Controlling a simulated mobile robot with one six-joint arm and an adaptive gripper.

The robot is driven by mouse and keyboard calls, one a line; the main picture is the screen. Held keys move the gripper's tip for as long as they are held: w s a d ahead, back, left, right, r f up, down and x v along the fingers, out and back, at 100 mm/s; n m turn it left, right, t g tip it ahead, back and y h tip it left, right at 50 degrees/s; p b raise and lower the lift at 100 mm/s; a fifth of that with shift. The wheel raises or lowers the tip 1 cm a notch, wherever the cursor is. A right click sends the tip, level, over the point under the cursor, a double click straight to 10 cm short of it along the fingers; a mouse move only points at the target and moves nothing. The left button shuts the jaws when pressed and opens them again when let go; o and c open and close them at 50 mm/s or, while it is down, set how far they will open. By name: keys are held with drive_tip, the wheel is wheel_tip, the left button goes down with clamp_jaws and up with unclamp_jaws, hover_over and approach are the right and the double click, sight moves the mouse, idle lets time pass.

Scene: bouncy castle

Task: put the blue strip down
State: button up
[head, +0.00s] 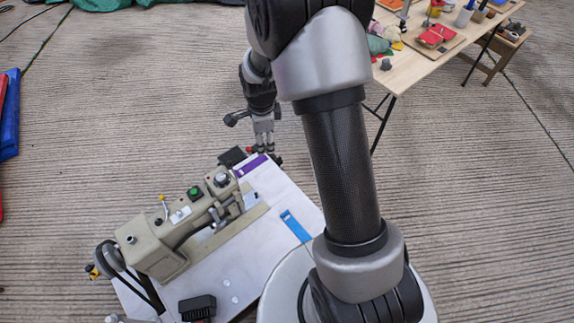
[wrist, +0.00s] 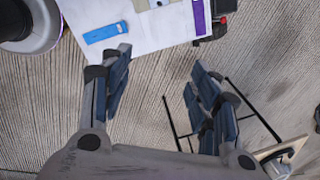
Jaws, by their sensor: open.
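The blue strip (head: 296,226) lies flat on the white table (head: 285,192), near its right edge, beside my base. It also shows in the wrist view (wrist: 105,33), lying near the table's edge at the upper left. My gripper (head: 264,147) is at the far corner of the table, beyond the strip and apart from it. In the wrist view my gripper (wrist: 160,85) has its fingers wide apart, with only ground between them. Nothing is held.
A beige sewing machine (head: 170,235) stands on the table's left part. A purple strip (head: 250,166) lies near the far corner by a dark item (head: 232,156). A black block (head: 197,308) sits in front. A wooden table (head: 440,55) with several items stands at the upper right.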

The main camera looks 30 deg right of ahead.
drive_tip(key=s+a+r+n+t, duration=0.1)
drive_tip(key=s+r+n, duration=0.3)
drive_tip(key=r, duration=0.3)
drive_tip(key=s+a+r+n, duration=0.2)
drive_tip(key=s+r+n, duration=0.1)
drive_tip(key=r, duration=0.3)
drive_tip(key=s+a+r+n+t, duration=0.1)
drive_tip(key=s+r+n, duration=0.3)
drive_tip(key=r, duration=0.3)
drive_tip(key=s+a+r+n, duration=0.1)
drive_tip(key=s+r+n, duration=0.1)
drive_tip(key=s+n, duration=0.3)
drive_tip(key=s+a+r+n+t, duration=0.1)
drive_tip(key=s+r+n, duration=0.2)
drive_tip(key=s, duration=0.7)
drive_tip(key=shift+s+a+n, duration=0.2)
drive_tip(key=shift+s+n, duration=0.05)
drive_tip(key=shift+n, duration=0.95)
drive_tip(key=shift+c, duration=0.5)
